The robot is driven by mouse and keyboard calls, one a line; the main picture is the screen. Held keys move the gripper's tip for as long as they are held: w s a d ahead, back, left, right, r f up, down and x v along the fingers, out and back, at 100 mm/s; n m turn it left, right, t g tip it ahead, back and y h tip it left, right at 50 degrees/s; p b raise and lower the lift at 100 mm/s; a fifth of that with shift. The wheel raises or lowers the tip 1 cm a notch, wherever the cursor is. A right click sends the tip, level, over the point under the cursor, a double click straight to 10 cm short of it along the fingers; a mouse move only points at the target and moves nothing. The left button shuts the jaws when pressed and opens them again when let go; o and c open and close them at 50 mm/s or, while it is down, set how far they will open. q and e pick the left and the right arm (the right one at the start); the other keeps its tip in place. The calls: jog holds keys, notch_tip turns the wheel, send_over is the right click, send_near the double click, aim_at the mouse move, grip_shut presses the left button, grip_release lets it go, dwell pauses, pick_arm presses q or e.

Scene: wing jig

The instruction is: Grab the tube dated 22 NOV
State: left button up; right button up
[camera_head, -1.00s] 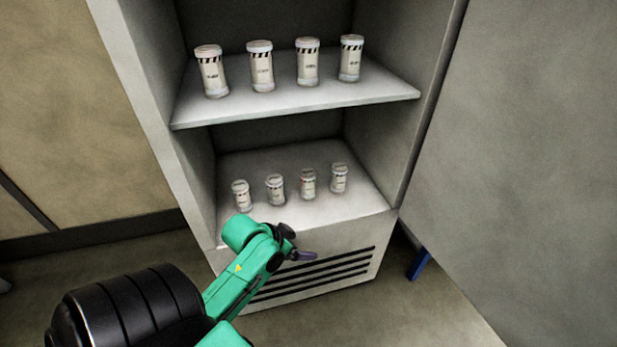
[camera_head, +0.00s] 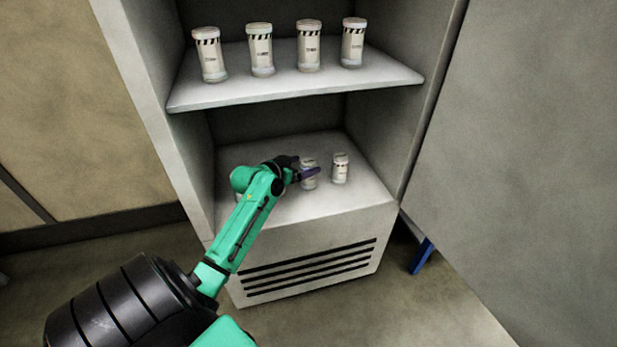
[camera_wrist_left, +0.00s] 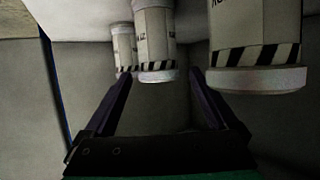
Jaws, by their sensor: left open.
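Small white tubes with striped bands stand on the fridge's lower shelf (camera_head: 350,199). In the head view one tube (camera_head: 309,181) is partly covered by my left gripper (camera_head: 311,175), and another tube (camera_head: 340,169) stands clear to its right. My arm hides the tubes further left. In the left wrist view, the image is upside down. The open left gripper (camera_wrist_left: 162,76) has a tube (camera_wrist_left: 155,42) ahead between its fingers, a farther tube (camera_wrist_left: 124,48) just left of it, and a nearer tube (camera_wrist_left: 256,45) beyond the right finger. Dates are too small or cut off to read, so I cannot tell which is 22 NOV.
Several larger tubes, one at the upper left (camera_head: 210,55), stand in a row on the upper shelf (camera_head: 300,90) above my arm. The fridge's side walls bound the lower compartment. A large grey panel (camera_head: 520,150) stands to the right.

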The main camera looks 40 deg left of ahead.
pick_arm(q)
jog(key=x, duration=0.3)
jog(key=shift+f, duration=0.1)
jog(key=shift+s, duration=0.1)
grip_shut()
pick_arm(e)
jog(key=shift+w+a+r, duration=0.1)
jog(key=shift+w+r, duration=0.05)
jog(key=shift+r, duration=0.3)
jog(key=shift+w+a+r, duration=0.1)
jog(key=shift+r, duration=0.3)
